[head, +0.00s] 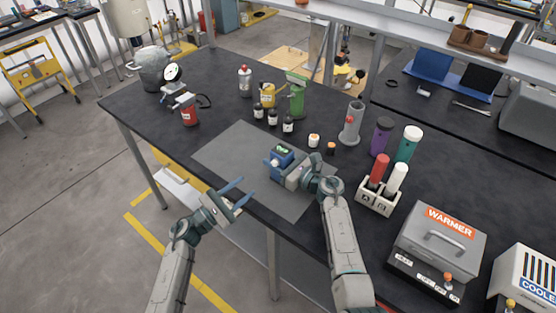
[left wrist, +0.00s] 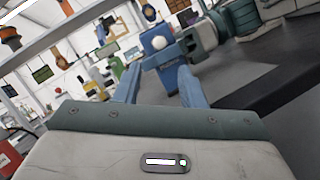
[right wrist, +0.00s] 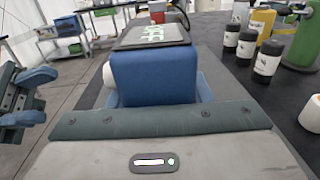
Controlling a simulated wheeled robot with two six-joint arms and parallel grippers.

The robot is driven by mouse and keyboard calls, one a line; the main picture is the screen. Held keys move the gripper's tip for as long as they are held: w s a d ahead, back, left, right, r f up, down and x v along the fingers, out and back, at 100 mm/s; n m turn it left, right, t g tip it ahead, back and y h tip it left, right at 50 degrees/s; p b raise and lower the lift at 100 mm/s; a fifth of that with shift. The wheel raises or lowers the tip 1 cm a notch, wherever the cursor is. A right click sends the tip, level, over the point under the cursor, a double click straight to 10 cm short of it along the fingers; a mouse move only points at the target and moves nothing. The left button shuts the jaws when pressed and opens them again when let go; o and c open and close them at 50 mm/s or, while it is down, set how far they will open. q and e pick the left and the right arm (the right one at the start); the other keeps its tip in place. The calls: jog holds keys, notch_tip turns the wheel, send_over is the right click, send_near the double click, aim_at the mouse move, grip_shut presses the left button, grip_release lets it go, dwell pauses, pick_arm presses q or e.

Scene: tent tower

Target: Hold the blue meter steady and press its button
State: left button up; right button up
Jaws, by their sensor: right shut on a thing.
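The blue meter (head: 281,153) stands on the grey mat, its green-lit screen facing up. My right gripper (head: 283,167) is shut on it; in the right wrist view the meter's blue body (right wrist: 155,78) sits between the fingers. A round white knob, which looks like the button (right wrist: 103,97), sticks out of its left side there. My left gripper (head: 240,192) is open and empty, off the table's front edge, apart from the meter. In the left wrist view the meter (left wrist: 158,42) and white button (left wrist: 150,63) lie ahead, between the fingers.
The grey mat (head: 230,150) is clear left of the meter. Small dark bottles (head: 272,118) stand behind it. A rack (head: 377,197) with red and white tubes and a warmer box (head: 436,240) stand to the right.

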pick_arm(q)
jog(key=shift+s, duration=0.15)
jog(key=c, duration=0.6)
jog(key=shift+s+a+n+y, duration=0.1)
jog(key=shift+s+n+y, duration=0.25)
jog(key=shift+n, duration=0.25)
grip_shut()
jog(key=shift+s+a+r+n+t+y, duration=0.25)
jog(key=shift+s+n+y, duration=0.5)
jog(key=shift+n, duration=0.55)
jog(key=shift+s+a+r+n+t+y, duration=0.15)
jog(key=shift+s+a+n+t+y, duration=0.3)
jog(key=shift+s+n, duration=0.65)
jog(key=shift+s+a+r+n+t+y, duration=0.2)
jog(key=shift+s+n+y, duration=0.45)
jog(key=shift+n, duration=0.85)
